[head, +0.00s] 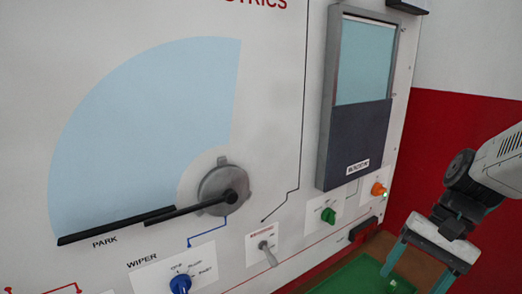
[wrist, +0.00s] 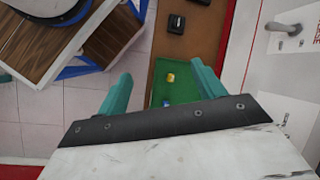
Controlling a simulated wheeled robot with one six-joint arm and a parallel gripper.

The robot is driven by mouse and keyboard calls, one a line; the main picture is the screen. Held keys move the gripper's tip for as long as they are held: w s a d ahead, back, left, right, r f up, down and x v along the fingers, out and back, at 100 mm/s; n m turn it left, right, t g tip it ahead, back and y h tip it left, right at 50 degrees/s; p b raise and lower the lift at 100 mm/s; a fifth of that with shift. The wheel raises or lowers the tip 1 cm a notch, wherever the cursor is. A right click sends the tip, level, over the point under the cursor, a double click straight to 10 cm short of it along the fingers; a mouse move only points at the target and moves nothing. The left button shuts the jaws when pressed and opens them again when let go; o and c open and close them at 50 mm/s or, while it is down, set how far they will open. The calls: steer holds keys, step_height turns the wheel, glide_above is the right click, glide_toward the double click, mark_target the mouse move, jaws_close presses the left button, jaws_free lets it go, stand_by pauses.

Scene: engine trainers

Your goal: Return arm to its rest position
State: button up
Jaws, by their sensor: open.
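My arm reaches in from the right edge in the head view, bent downward. My gripper (head: 412,277) hangs at the lower right, in front of the panel's right end and above the green mat (head: 350,277). Its two teal fingers are spread apart with nothing between them. In the wrist view, my gripper (wrist: 161,78) also shows open, with the fingers wide apart. The fingers appear clear of the panel and the mat. The lower ends of the fingers are cut off or small in the head view.
The white panel (head: 130,25) carries a wiper arm (head: 110,226) lying at PARK, a blue knob (head: 180,284), a toggle switch (head: 267,252), a green knob (head: 328,215) and an orange knob (head: 378,189). Small yellow (wrist: 170,77) and blue (wrist: 166,103) pieces lie on the mat. Tiled floor shows left.

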steer(key=s+r+n+t+h, duration=0.3)
steer(key=s+r+n+h, duration=0.2)
steer(key=s, duration=0.4)
steer(key=shift+s+a+r+n, duration=0.35)
steer(key=shift+r+n, duration=0.25)
steer(key=shift+n, duration=0.1)
stand_by(1.1)
